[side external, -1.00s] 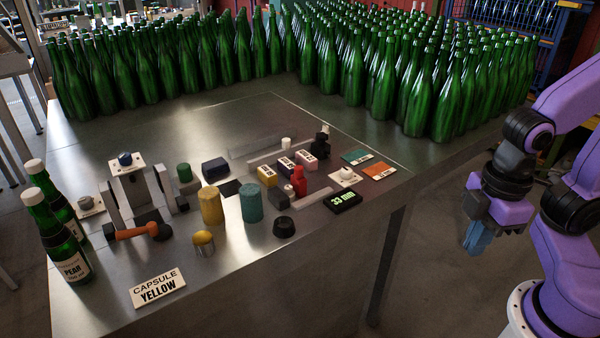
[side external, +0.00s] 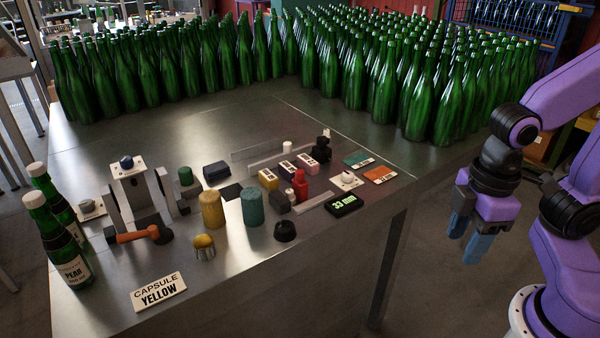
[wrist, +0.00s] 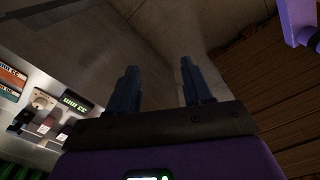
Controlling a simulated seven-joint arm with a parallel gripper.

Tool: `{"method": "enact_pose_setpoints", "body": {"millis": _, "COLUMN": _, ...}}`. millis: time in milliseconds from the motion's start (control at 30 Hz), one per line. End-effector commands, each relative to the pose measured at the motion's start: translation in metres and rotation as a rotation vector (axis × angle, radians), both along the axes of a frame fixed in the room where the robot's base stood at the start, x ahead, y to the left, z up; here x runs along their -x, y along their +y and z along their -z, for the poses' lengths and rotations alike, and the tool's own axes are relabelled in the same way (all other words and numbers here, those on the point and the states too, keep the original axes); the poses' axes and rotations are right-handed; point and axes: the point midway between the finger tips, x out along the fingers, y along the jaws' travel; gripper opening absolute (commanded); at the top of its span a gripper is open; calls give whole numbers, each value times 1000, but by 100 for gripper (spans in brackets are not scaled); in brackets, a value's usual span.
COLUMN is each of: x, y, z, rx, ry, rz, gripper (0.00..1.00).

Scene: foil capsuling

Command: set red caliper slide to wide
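The red caliper slide (side external: 300,184) stands upright on the caliper's grey bar (side external: 316,200), near the table's right side. A black display (side external: 343,204) beside it reads "33 mm". My gripper (side external: 466,243) hangs off the table's right edge, well apart from the slide, with its blue fingers pointing down. In the wrist view the two fingers of my gripper (wrist: 158,78) are spread with nothing between them. The display (wrist: 75,102) shows at the left of that view; I cannot make out the red slide there.
Dense green bottles (side external: 425,100) fill the table's back and right rear. Yellow (side external: 211,209) and teal (side external: 252,206) cylinders, small blocks and a black cap (side external: 285,231) crowd around the caliper. A "CAPSULE YELLOW" card (side external: 158,291) lies in front. The front right tabletop is clear.

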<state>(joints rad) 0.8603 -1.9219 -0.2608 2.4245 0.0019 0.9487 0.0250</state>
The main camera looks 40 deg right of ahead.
Motion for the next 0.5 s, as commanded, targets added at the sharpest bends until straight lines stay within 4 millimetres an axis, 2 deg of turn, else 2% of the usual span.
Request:
{"method": "enact_pose_setpoints", "body": {"millis": 200, "x": -69, "y": 46, "z": -33, "rx": 3, "ry": 4, "rz": 218, "gripper": 50}}
{"method": "enact_pose_setpoints", "body": {"millis": 500, "x": -178, "y": 87, "z": -71, "rx": 9, "ry": 12, "rz": 542, "gripper": 50}}
